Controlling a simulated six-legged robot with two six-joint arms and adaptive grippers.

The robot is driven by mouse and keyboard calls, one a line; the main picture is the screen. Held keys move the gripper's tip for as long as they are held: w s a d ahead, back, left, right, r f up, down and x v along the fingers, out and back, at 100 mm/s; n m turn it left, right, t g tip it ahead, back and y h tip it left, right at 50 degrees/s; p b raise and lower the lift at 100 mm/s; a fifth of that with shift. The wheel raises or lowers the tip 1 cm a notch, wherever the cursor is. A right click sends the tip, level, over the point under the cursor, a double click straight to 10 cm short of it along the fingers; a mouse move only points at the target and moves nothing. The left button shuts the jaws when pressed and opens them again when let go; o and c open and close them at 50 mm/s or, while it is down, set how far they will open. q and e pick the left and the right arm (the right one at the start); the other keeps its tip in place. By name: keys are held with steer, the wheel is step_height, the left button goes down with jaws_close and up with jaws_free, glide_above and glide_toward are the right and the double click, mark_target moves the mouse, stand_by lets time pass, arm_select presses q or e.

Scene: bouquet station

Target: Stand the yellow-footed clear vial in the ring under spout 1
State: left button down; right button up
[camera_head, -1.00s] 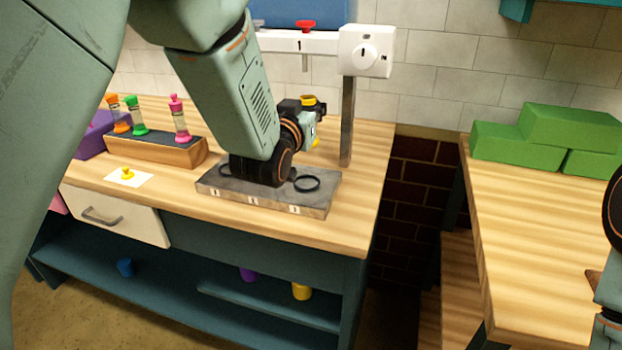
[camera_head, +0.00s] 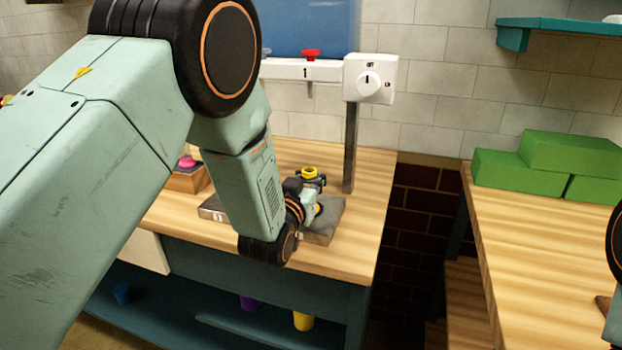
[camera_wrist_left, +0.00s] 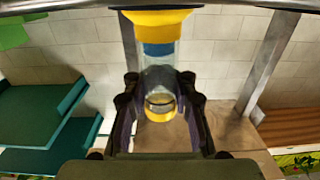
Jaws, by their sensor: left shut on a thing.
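The clear vial has a yellow band at each end. In the head view its yellow upper rim (camera_head: 309,172) shows at my left gripper (camera_head: 315,188). In the wrist view the vial's clear wall (camera_wrist_left: 161,76) and a blue band inside stand between the fingers of the left gripper (camera_wrist_left: 159,108), which is shut on it. The vial looks about upright, low over the grey ring plate (camera_head: 325,230). My arm hides the rings, so I cannot tell whether the foot is in one. Spout 1 (camera_head: 310,90) is above the vial. My right gripper is out of view.
The grey post (camera_head: 349,150) and white switch box (camera_head: 369,79) stand just right of the gripper. A wooden vial rack (camera_head: 188,180) is partly hidden at left. Green blocks (camera_head: 545,165) lie on the right table (camera_head: 540,235), across a gap.

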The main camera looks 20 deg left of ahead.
arm_select(q)
steer(key=c, duration=1.6)
jaws_free()
steer(key=shift+w+d, duration=0.1)
steer(key=o, duration=0.5)
steer(key=shift+s+r, duration=0.25)
steer(key=shift+s, duration=0.1)
steer(key=shift+w+f, duration=0.2)
steer(key=shift+w, duration=0.1)
steer(key=s, duration=1.2)
steer(key=shift+s+a+r+p, duration=0.1)
steer(key=shift+a+r+p, duration=0.1)
steer(key=shift+p, duration=0.1)
